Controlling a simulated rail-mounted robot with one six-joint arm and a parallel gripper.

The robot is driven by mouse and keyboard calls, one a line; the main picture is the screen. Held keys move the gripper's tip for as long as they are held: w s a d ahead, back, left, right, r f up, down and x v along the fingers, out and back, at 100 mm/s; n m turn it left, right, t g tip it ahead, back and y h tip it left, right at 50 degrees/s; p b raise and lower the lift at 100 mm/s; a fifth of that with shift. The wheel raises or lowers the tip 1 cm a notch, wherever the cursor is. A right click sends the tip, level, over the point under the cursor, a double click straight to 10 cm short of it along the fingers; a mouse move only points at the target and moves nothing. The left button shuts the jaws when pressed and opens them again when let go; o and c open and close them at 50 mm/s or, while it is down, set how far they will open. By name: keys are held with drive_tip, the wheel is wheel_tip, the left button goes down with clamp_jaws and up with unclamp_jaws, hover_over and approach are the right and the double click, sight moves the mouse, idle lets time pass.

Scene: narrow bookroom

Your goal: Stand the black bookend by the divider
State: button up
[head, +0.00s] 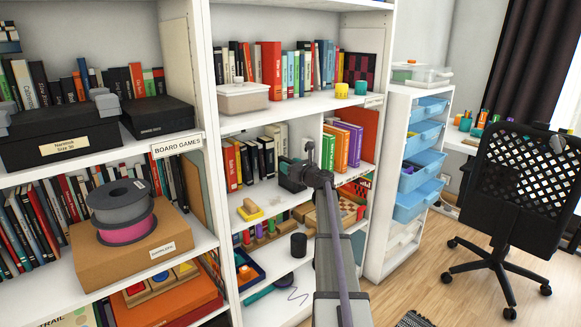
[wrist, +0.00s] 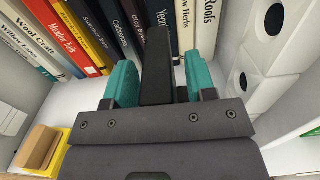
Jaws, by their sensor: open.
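In the head view my gripper (head: 292,180) reaches into the middle shelf, beside the books, and the bookend cannot be made out there. The white divider (head: 325,130) stands just right of my gripper in the head view.
Upright books (wrist: 100,35) stand left of and behind the bookend. White blocks with round dark holes (wrist: 265,50) stand at the right. A wooden block in a yellow holder (wrist: 45,150) lies at the lower left.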

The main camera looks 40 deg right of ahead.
drive_tip(key=s, duration=1.2)
drive_tip(key=shift+d, duration=0.15)
drive_tip(key=shift+r, duration=0.1)
drive_tip(key=s+a+f+n+g+y, duration=0.1)
drive_tip(key=s+a+f+n+g, duration=0.25)
drive_tip(key=a+n, duration=0.4)
drive_tip(key=s+a+f+n+g+y, duration=0.2)
drive_tip(key=a+f+n+g, duration=0.25)
drive_tip(key=a+n, duration=0.3)
drive_tip(key=s+a+f+n+g+y, duration=0.1)
drive_tip(key=s+a+f+n+g, duration=0.2)
drive_tip(key=a+f+n, duration=0.35)
drive_tip(key=s+a+f+n+g+h, duration=0.15)
drive_tip(key=s+a+n, duration=0.3)
drive_tip(key=a, duration=0.45)
drive_tip(key=s+a+n+g+h, duration=0.25)
drive_tip(key=s+a+n, duration=0.2)
drive_tip(key=a, duration=0.45)
drive_tip(key=s+a+f+n+g+h, duration=0.1)
drive_tip(key=s+a+n+g, duration=0.3)
drive_tip(key=a, duration=0.5)
wheel_tip(320, 180, up, 27)
drive_tip(key=n+t+p, duration=0.1)
drive_tip(key=p, duration=2.6)
drive_tip(key=shift+a, duration=0.15)
